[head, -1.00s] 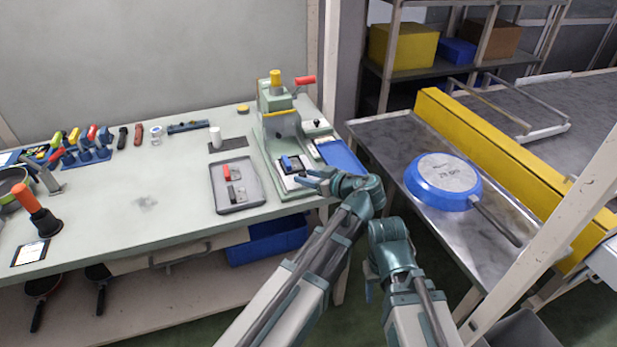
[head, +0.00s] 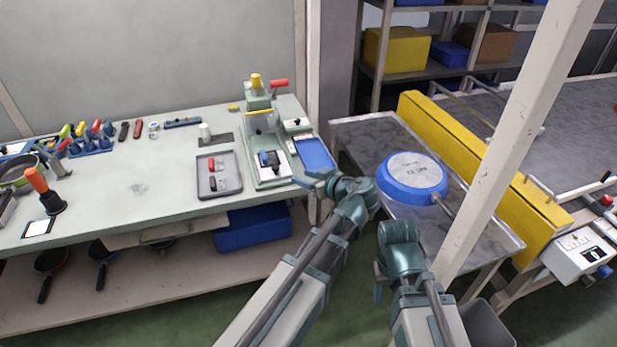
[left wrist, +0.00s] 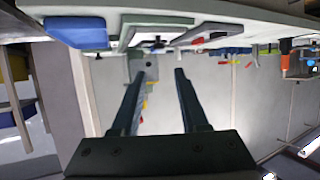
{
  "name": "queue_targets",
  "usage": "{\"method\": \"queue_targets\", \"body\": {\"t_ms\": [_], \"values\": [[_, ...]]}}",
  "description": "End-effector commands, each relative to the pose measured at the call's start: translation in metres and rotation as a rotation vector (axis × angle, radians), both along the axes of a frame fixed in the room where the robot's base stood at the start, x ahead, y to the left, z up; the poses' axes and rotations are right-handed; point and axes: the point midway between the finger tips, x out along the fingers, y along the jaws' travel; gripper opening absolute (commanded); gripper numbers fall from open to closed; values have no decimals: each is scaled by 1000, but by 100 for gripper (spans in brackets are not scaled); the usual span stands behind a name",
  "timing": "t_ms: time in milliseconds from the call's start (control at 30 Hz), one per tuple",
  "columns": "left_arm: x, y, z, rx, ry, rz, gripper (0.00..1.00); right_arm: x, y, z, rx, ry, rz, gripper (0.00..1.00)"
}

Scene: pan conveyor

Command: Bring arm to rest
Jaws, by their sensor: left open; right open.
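My left gripper (head: 308,182) is open, just off the front edge of the workbench (head: 150,195), near the press fixture's blue pad (head: 314,153). In the left wrist view its two fingers (left wrist: 160,74) stand apart with nothing between them; the bench appears upside down along the top. My right arm hangs folded low at the right, and its gripper (head: 378,284) points down, with the fingers only partly visible. Nothing shows in it. A small dark and blue part sits in the press fixture (head: 268,162).
A grey tray (head: 204,192) with red-and-dark pieces lies left of the fixture. A blue upturned pan (head: 412,178) lies on the metal table beside the yellow conveyor rail (head: 470,150). A white post (head: 505,150) stands at the right. A blue bin (head: 252,232) sits under the bench.

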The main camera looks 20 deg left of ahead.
Motion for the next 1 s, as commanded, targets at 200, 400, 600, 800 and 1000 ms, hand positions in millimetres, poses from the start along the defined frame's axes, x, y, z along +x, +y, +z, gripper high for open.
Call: {"method": "queue_targets", "body": {"t_ms": [200,400,600,800,1000], "values": [[0,0,0,0,0,0,44,0,0,-1,0,0,0,50],[-3,-1,-1,-4,17,-3,44,0,0,1,0,0,0,50],[-43,-19,-21,-66,324,-100,44,0,0,24,0,0,0,50],[-114,-70,-49,-189,817,-418,44,0,0,52,0,0,0,50],[-175,-122,-57,-288,1136,-807,44,0,0,71,0,0,0,50]]}}
